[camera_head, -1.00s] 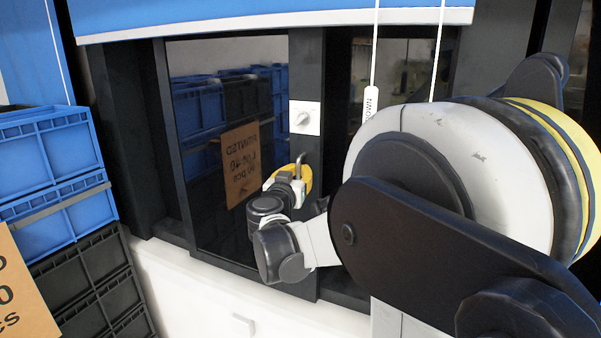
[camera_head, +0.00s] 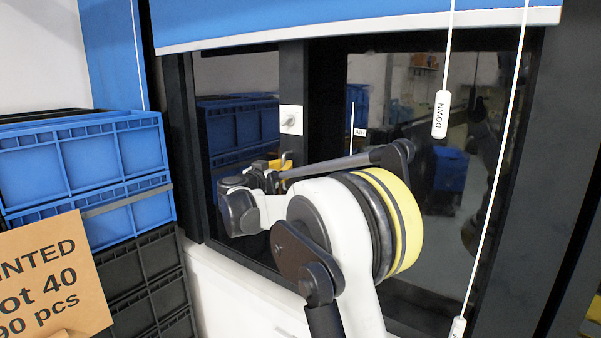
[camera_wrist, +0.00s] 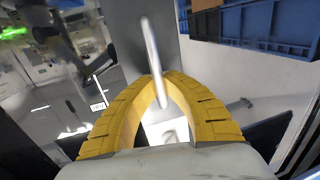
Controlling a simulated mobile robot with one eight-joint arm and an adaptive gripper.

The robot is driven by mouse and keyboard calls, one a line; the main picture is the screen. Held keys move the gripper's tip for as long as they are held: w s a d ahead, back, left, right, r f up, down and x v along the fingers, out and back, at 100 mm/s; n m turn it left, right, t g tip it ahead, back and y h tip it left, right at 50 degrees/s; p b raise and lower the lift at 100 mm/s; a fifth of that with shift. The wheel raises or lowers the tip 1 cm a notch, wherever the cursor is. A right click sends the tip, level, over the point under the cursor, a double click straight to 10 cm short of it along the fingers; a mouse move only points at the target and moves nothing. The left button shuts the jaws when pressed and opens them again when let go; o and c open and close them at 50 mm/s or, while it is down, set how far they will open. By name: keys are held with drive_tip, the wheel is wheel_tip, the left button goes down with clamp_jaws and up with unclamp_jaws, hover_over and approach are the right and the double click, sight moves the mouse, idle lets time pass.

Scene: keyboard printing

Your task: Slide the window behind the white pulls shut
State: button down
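The dark-framed window (camera_head: 292,75) stands ahead, under a blue blind. White pulls hang in front of it on cords: one marked DOWN (camera_head: 440,115) at the right, another lower down (camera_head: 458,328). A bent metal handle sits on the window's middle upright, below a white plate with a knob (camera_head: 290,120). My gripper (camera_wrist: 160,78) has its yellow fingers closed around the handle bar (camera_wrist: 149,45) in the wrist view, one on each side. In the head view my arm partly hides the gripper and handle. Both panes show reflections; I cannot tell how far the window is open.
Blue and black crates (camera_head: 85,160) are stacked at the left, with a printed cardboard sign (camera_head: 50,275) in front. The blind's lower edge (camera_head: 360,28) hangs above my arm. A white wall (camera_head: 225,285) lies below the sill.

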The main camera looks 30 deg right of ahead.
drive_tip(key=shift+w+a, duration=0.35)
drive_tip(key=shift+w, duration=0.25)
drive_tip(key=c, duration=1.7)
unclamp_jaws()
drive_tip(key=shift+o, duration=1.2)
drive_tip(key=shift+w+a, duration=0.15)
drive_tip(key=shift+a, duration=0.15)
drive_tip(key=v, duration=1.2)
drive_tip(key=shift+d, duration=0.15)
